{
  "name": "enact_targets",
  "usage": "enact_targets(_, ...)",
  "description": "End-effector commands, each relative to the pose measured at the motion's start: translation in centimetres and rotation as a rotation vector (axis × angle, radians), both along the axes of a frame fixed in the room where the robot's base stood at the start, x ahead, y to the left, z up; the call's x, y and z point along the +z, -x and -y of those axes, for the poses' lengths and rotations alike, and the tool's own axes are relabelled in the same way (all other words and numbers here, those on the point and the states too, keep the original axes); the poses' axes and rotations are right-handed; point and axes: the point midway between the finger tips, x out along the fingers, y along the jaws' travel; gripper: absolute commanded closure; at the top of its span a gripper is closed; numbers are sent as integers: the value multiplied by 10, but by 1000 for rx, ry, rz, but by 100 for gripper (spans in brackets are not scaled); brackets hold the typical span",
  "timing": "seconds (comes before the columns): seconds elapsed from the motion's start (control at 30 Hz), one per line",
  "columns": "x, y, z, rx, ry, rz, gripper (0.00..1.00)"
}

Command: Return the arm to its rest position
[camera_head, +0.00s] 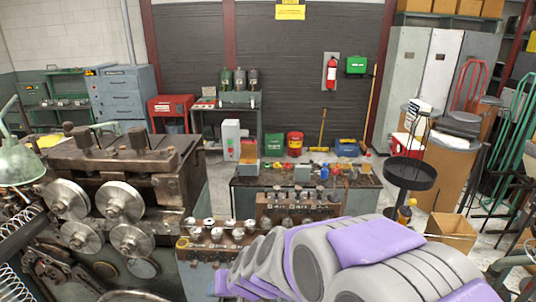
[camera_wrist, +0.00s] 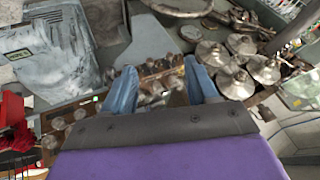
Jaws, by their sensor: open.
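My arm, in grey and purple, reaches across the lower right of the head view, folded over several links; its tip is hidden or out of frame there. In the wrist view my gripper (camera_wrist: 162,92) shows as two blue fingers spread apart with a wide gap between them. No object is held between the fingers. Behind the gap lie blurred metal parts of the machine, and I cannot tell how far they are from the fingertips.
The spring coiling machine (camera_head: 125,170) with round rollers fills the left of the head view. A workbench (camera_head: 250,185) with small tools stands ahead. A black round tray stand (camera_head: 410,173) and a cardboard box (camera_head: 452,231) are at right.

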Motion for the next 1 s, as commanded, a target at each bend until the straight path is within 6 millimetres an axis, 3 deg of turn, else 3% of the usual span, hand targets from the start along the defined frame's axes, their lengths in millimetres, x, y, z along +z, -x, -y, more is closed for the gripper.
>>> enact_targets(0.33,-31,129,114,46,154,-263,42)
enact_targets(0.6,-58,235,209,-65,354,-494,42)
enact_targets(0.8,-63,275,240,-128,427,-582,42)
enact_targets(1.0,-62,279,243,-137,437,-593,42)
